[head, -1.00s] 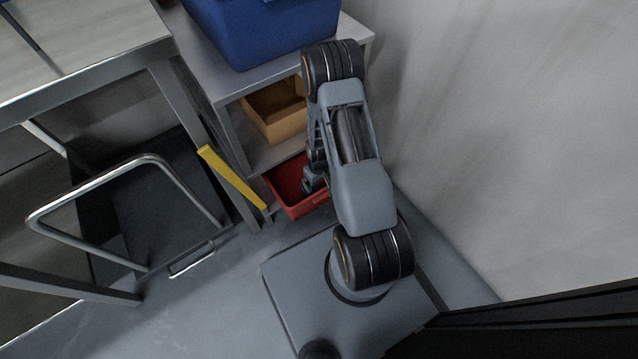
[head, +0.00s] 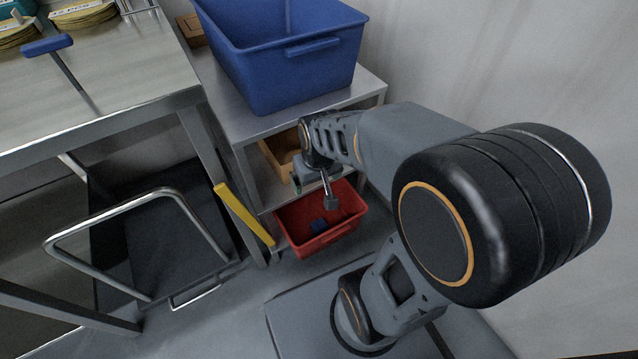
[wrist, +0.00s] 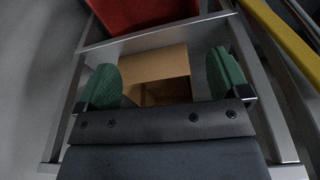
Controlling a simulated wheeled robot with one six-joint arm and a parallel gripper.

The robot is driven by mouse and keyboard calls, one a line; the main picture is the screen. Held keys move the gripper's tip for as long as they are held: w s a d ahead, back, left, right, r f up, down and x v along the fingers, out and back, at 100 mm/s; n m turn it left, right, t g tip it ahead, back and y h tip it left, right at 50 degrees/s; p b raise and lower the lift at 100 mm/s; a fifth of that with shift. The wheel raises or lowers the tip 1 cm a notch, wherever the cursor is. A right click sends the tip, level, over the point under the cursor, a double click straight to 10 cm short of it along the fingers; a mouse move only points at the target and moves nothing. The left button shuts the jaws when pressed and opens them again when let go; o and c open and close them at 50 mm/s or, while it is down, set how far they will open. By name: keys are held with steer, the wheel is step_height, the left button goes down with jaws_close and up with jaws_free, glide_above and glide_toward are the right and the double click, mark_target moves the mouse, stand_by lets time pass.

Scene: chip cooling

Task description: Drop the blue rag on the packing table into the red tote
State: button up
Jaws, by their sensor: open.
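The red tote (head: 347,231) sits on the low shelf of the rack in the head view. A small dark blue cloth, the blue rag (head: 318,226), lies inside it on the tote's floor. My gripper (head: 314,195) is above the tote's back edge, apart from the rag. In the wrist view my gripper (wrist: 164,80) has its two green finger pads wide apart with nothing held between them. Part of the red tote (wrist: 145,12) shows at the top of the wrist view; the rag cannot be seen there.
A cardboard box (wrist: 155,62) sits behind the fingers on the shelf. A large blue bin (head: 285,75) stands on the rack's top. A metal table (head: 110,75) with a blue-handled tool (head: 48,46) is at left. A cart with a metal handle (head: 50,245) stands below it.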

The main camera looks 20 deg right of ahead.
steer(key=s+a+r, duration=0.1)
steer(key=s+r, duration=0.3)
steer(key=s, duration=0.1)
steer(key=shift+s+a+r+t, duration=0.2)
steer(key=shift+a+r+t, duration=0.1)
steer(key=shift+a+r, duration=0.1)
steer(key=shift+r, duration=0.15)
